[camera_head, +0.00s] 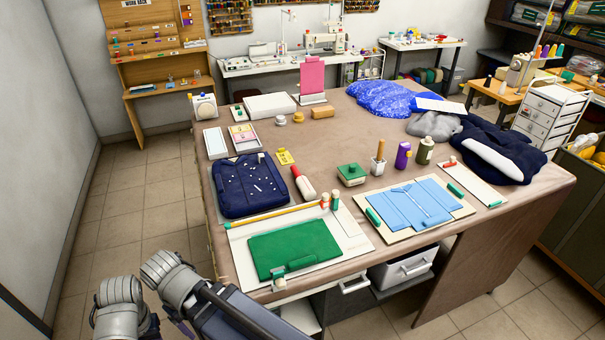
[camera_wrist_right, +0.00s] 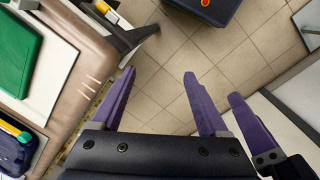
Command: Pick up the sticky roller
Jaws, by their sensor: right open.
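The sticky roller seems to be the white cylinder with a red end (camera_head: 303,183) lying on the brown worktable, right of the folded navy garment, in the head view. It does not show in the right wrist view. My right gripper (camera_wrist_right: 159,73) has its two purple fingers apart with nothing between them, above the tiled floor beside the table edge. A third purple finger (camera_wrist_right: 238,112) right of it appears to belong to my left gripper; its jaw opening is hidden. In the head view only grey and purple-grey arm parts show at bottom left, away from the roller.
The worktable (camera_head: 325,143) is crowded. A green mat (camera_head: 295,248) on a white board lies at the near edge, with a yellow pencil behind it. A light blue folded cloth (camera_head: 410,205) lies to the right. The tiled floor at left is clear.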

